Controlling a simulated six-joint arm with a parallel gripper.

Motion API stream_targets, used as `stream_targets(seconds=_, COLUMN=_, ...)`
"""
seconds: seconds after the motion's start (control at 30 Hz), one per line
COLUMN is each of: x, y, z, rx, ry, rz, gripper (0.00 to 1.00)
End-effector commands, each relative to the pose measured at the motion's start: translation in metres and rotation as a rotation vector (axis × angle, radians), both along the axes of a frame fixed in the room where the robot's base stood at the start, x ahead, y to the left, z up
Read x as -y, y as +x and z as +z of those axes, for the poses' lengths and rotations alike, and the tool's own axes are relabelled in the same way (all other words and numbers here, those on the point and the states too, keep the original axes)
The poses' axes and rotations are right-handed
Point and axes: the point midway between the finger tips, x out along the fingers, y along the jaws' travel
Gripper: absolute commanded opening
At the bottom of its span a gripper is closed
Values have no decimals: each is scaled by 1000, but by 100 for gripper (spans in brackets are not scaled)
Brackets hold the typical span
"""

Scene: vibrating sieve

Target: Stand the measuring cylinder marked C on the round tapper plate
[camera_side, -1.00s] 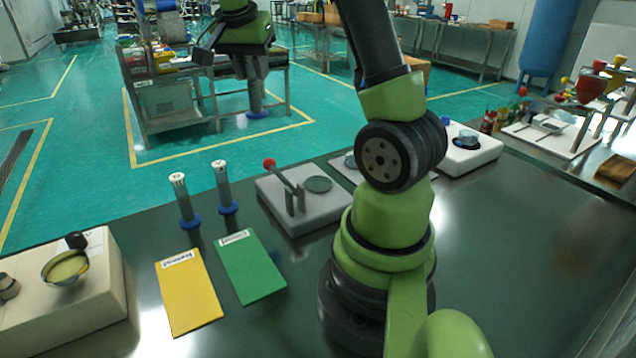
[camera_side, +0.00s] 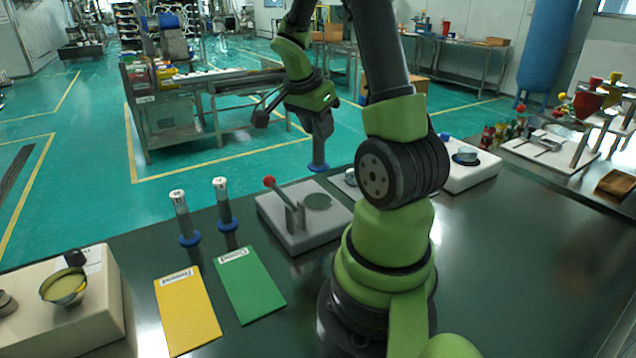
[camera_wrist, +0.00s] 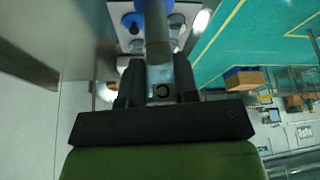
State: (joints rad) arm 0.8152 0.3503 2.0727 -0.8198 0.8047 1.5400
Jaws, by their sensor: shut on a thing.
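My gripper (camera_side: 318,122) is shut on the measuring cylinder marked C (camera_side: 318,150). It holds the cylinder roughly upright, blue base down, in the air. In the side view the base appears above the round tapper plate (camera_side: 318,202), with a gap between them; the depth offset is hard to judge. The plate is a grey-green disc on a pale block (camera_side: 292,238). In the wrist view the letter C shows on the cylinder (camera_wrist: 158,55) between the fingers of my gripper (camera_wrist: 157,88).
A lever with a red knob (camera_side: 269,181) stands left of the plate. Two other cylinders (camera_side: 183,220) (camera_side: 223,205) stand further left, behind a yellow card (camera_side: 187,312) and a green card (camera_side: 249,286). A white device (camera_side: 470,172) stands to the right.

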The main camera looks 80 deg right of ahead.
Motion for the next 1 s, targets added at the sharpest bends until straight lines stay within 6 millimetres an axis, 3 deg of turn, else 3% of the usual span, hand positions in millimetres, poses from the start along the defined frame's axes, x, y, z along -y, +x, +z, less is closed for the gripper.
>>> stream_targets(seconds=0.1, x=-1, y=0, z=-24, rx=-5, ry=6, rz=2, gripper=0)
stream_targets(seconds=0.53, x=-1, y=0, z=-73, rx=-3, ry=5, rz=2, gripper=0)
stream_targets(seconds=1.0, x=-1, y=0, z=-83, rx=1, ry=3, rz=1, gripper=0)
